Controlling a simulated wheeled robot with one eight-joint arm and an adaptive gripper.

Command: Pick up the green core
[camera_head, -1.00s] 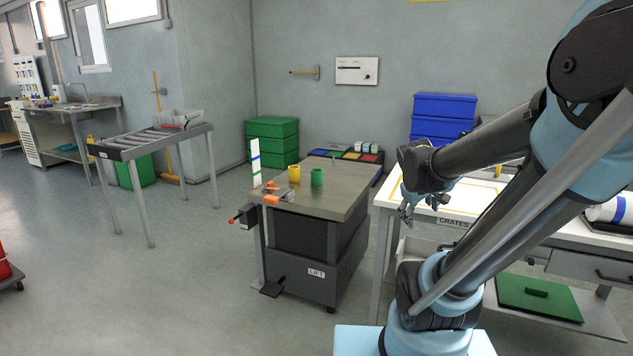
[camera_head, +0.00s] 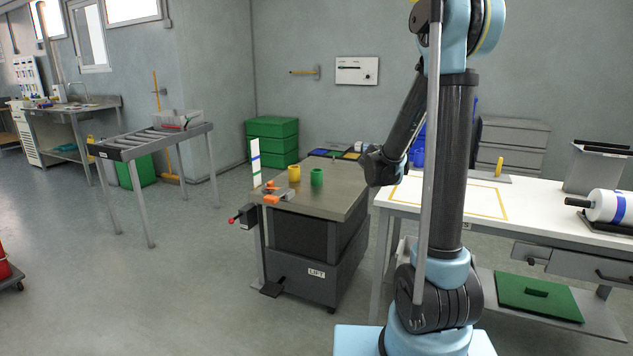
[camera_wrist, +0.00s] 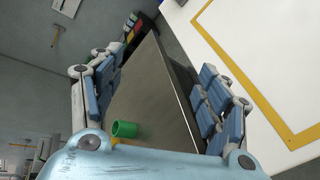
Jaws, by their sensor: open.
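The green core (camera_head: 317,177) is a short upright hollow cylinder on the lift table's grey top (camera_head: 336,199). A yellow core (camera_head: 294,173) stands just left of it. In the wrist view the green core (camera_wrist: 125,129) shows at the lower middle, between the open fingers of my gripper (camera_wrist: 160,100) but well beyond them. My gripper is empty. Only a sliver of the yellow core (camera_wrist: 115,141) shows in the wrist view.
Orange-handled clamps (camera_head: 272,198) and an upright white marker strip (camera_head: 255,160) are at the table's left edge. A white bench (camera_head: 510,219) with a yellow outline stands right of the lift table. Coloured bins (camera_head: 335,153) lie behind it.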

